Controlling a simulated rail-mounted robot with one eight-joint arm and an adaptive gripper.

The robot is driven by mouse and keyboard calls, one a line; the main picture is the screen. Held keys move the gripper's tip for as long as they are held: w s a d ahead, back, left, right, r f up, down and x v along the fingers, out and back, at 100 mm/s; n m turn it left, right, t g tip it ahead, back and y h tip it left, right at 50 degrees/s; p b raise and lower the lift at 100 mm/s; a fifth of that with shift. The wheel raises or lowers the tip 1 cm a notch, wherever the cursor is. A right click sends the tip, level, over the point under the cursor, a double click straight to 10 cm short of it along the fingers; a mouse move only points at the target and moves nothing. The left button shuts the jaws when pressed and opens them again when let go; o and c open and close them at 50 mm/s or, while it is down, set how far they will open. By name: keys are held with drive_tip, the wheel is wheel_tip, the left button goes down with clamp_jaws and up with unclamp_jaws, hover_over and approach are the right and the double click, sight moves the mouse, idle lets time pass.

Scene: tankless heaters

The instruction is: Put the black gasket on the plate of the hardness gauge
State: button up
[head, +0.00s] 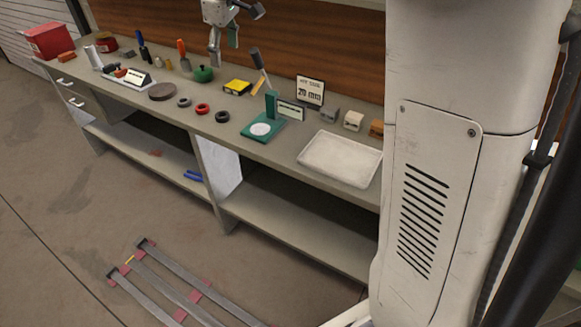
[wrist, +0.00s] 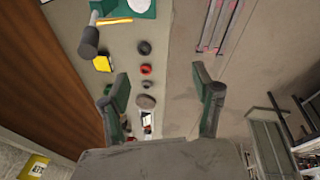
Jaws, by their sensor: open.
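The black gasket (head: 222,116) is a small ring lying flat on the workbench, at the right end of a row with a red and a grey ring. It also shows in the wrist view (wrist: 144,47). The hardness gauge (head: 271,104) is green, with a round white plate (head: 261,129) on its base, right of the gasket. The bare plate is partly cut off at the top of the wrist view (wrist: 141,6). My gripper (head: 224,52) is open and empty, high above the back of the bench. Its two fingers are spread wide in the wrist view (wrist: 160,76).
A red ring (head: 203,109), grey ring (head: 184,102) and brown disc (head: 162,91) lie left of the gasket. A black-headed mallet (head: 258,65), yellow box (head: 237,87) and green round object (head: 203,74) stand behind. A white tray (head: 341,158) lies right of the gauge.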

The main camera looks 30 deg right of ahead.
drive_tip(key=s+m+t, duration=0.2)
drive_tip(key=s+m, duration=0.2)
drive_tip(key=s, duration=1.5)
drive_tip(key=s+f+m+t, duration=0.1)
drive_tip(key=s+f, duration=0.3)
drive_tip(key=s, duration=0.4)
drive_tip(key=s+f+m+t, duration=0.1)
drive_tip(key=s+f+m, duration=0.2)
drive_tip(key=s+f, duration=0.2)
drive_tip(key=s, duration=0.3)
drive_tip(key=shift+f+m, duration=0.15)
drive_tip(key=shift+m, duration=0.15)
drive_tip(key=shift+o, duration=0.5)
drive_tip(key=shift+s+d+f, duration=0.1)
drive_tip(key=shift+s+f, duration=0.2)
drive_tip(key=shift+s, duration=0.05)
